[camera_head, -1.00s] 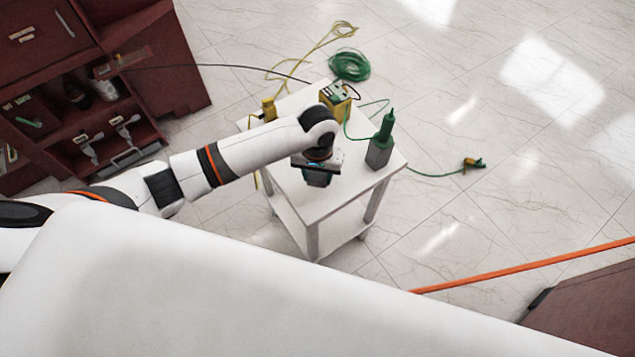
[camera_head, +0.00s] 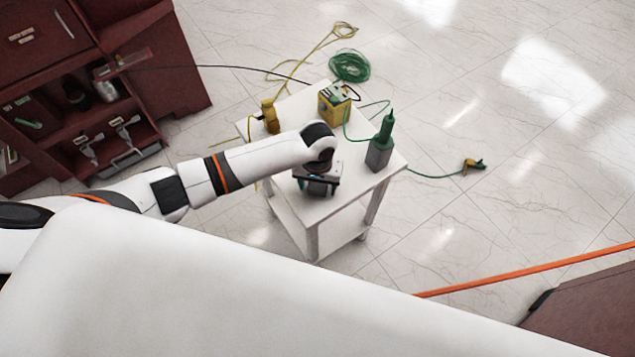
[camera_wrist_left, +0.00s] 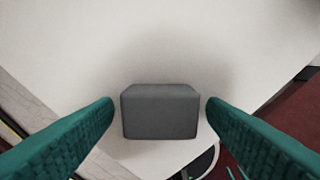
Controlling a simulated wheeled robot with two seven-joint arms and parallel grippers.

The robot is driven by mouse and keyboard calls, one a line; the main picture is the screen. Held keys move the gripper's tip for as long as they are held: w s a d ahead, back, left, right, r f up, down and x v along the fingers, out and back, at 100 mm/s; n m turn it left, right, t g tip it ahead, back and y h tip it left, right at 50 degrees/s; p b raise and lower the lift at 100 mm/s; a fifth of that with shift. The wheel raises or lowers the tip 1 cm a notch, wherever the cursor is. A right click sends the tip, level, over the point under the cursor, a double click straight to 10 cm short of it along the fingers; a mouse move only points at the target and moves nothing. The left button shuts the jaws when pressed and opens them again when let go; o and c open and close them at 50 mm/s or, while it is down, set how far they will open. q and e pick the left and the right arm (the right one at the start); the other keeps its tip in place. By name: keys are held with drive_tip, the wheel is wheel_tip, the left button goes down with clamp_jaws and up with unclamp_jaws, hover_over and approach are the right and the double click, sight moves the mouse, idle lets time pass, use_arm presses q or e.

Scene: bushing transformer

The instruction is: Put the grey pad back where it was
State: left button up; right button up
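The grey pad (camera_wrist_left: 160,112) is a small dark grey block on the white table top, close to a table edge in the left wrist view. My left gripper (camera_wrist_left: 160,103) has its two teal fingers apart, one on each side of the pad, with a small gap on both sides. In the head view my left gripper (camera_head: 318,189) is over the near part of the white table (camera_head: 345,188). My wrist hides most of that spot there, and I cannot clearly make out the pad in that view. My right gripper is not in view.
On the table stand a grey block with a green bushing (camera_head: 380,150), a yellow device (camera_head: 333,105) and a yellow bushing (camera_head: 270,116). A green cable coil (camera_head: 349,66) lies on the floor behind. A dark red cabinet (camera_head: 165,70) stands at the left.

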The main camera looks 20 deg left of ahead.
sight(317, 186)
use_arm(q)
wheel_tip(317, 186, up, 12)
drive_tip(key=shift+r+p, duration=0.15)
drive_tip(key=shift+p, duration=0.15)
idle(0.3)
drive_tip(key=shift+a, duration=0.1)
